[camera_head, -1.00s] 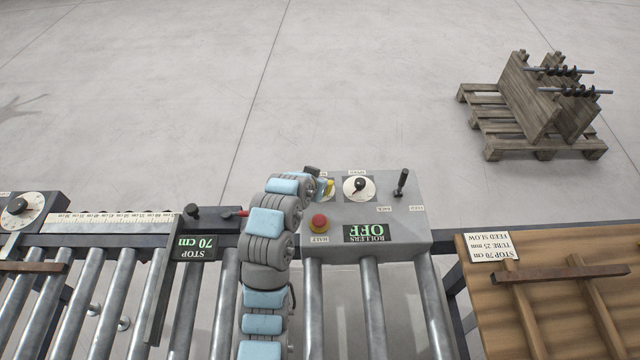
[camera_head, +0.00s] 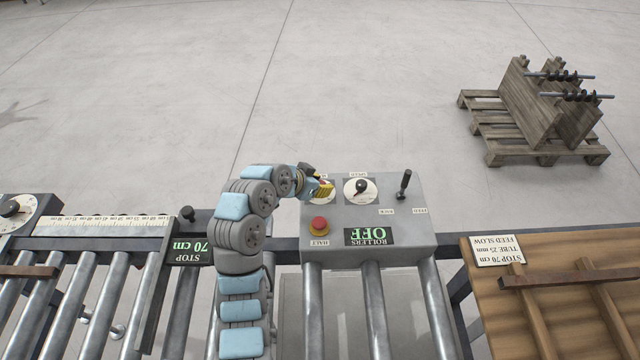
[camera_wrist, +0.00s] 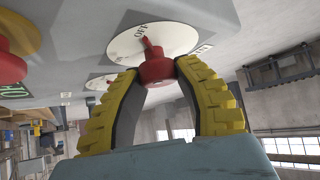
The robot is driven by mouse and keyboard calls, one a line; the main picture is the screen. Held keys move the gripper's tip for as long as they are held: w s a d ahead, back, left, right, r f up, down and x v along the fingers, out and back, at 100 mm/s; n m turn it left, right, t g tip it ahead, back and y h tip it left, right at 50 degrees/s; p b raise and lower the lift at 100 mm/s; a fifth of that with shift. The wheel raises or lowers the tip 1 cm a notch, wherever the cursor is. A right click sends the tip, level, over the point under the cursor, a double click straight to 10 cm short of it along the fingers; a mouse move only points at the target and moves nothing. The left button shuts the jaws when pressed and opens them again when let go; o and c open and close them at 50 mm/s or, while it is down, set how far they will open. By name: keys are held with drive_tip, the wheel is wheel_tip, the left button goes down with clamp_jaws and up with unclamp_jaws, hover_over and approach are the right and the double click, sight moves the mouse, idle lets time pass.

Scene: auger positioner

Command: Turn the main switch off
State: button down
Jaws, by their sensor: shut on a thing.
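The main switch is a red knob (camera_wrist: 157,68) on a white round dial (camera_wrist: 155,38) marked OFF, seen in the wrist view. The knob's red pointer is toward the OFF mark. My gripper (camera_wrist: 158,76) has yellow and black fingers on both sides of the knob and is shut on it. In the head view my gripper (camera_head: 322,190) is at the back left of the grey control box (camera_head: 390,220), hiding most of the switch. The box's display (camera_head: 369,236) reads ROLLERS OFF.
A red stop button (camera_head: 319,225) with a yellow base is close in front of my gripper. A speed dial (camera_head: 360,189) and an upright black lever (camera_head: 404,184) stand to its right. Rollers (camera_head: 380,310) lie in front; a pallet (camera_head: 540,140) stands far back right.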

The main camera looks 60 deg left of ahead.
drive_tip(key=shift+f, duration=0.15)
drive_tip(key=c, duration=0.7)
unclamp_jaws()
drive_tip(key=shift+c, duration=0.2)
drive_tip(key=shift+s+r, duration=0.1)
drive_tip(key=shift+r, duration=0.1)
drive_tip(key=v, duration=1.1)
drive_tip(key=shift+s+r, duration=0.25)
drive_tip(key=shift+d, duration=0.1)
